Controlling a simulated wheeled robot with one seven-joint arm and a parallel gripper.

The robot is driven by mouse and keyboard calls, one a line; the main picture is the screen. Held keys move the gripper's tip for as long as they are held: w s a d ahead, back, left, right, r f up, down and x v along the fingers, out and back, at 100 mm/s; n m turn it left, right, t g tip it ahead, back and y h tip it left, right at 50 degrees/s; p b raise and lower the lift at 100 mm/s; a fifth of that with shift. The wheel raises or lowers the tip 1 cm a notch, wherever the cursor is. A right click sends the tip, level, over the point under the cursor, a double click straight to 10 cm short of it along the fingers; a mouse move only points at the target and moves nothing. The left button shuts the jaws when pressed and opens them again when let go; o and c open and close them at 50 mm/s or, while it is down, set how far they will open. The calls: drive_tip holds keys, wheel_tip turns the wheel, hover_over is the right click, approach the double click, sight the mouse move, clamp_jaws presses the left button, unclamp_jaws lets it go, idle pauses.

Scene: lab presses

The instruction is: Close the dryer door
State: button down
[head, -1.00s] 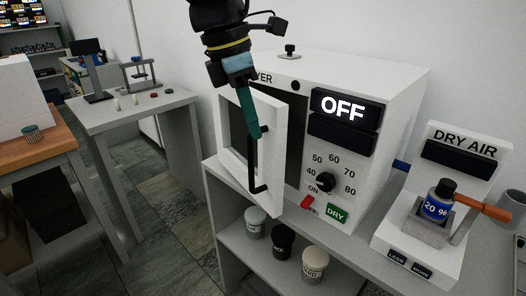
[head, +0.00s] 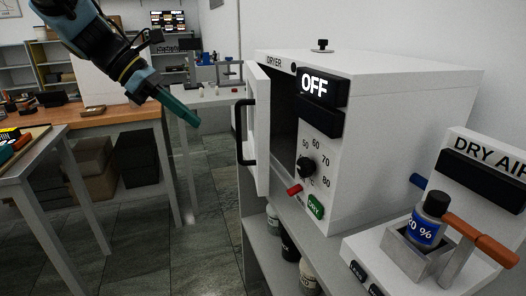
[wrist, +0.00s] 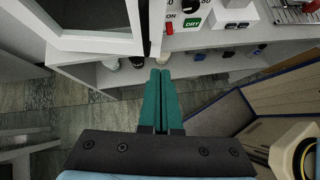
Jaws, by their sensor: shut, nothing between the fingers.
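The white dryer (head: 400,110) stands on a grey bench, its display reading OFF. Its door (head: 259,130) stands open, swung out to the left, with a black handle (head: 240,132) on its outer face. The dark chamber shows between door and body. My gripper (head: 195,122) is shut and empty, in the air to the left of the door and apart from the handle. In the wrist view the teal fingers (wrist: 161,98) are together, pointing toward the bench front, with the open door (wrist: 92,35) at upper left.
A dry air unit (head: 470,190) with a blue-labelled bottle (head: 428,222) stands right of the dryer. Several jars (head: 290,247) sit on the shelf below. Tables (head: 60,170) stand to the left. Open floor (head: 205,240) lies between them and the bench.

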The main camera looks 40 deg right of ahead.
sight(257, 154)
drive_tip(key=shift+s+d+r+p+x, duration=0.2)
drive_tip(key=shift+d+r+p+x, duration=0.15)
drive_tip(key=shift+x, duration=1.75)
drive_tip(key=shift+s+d+r+p+x, duration=0.2)
drive_tip(key=shift+r+p+x, duration=0.25)
drive_tip(key=shift+x, duration=1.7)
drive_tip(key=shift+s+d+r+p+x, duration=0.25)
drive_tip(key=shift+p+x, duration=0.2)
drive_tip(key=shift+x, duration=1.65)
drive_tip(key=shift+d, duration=0.15)
drive_tip(key=s+d+n+t, duration=0.1)
drive_tip(key=s+d, duration=0.3)
drive_tip(key=d, duration=0.2)
drive_tip(key=shift+s+h, duration=0.2)
drive_tip(key=shift+h, duration=0.1)
drive_tip(key=shift+r, duration=0.1)
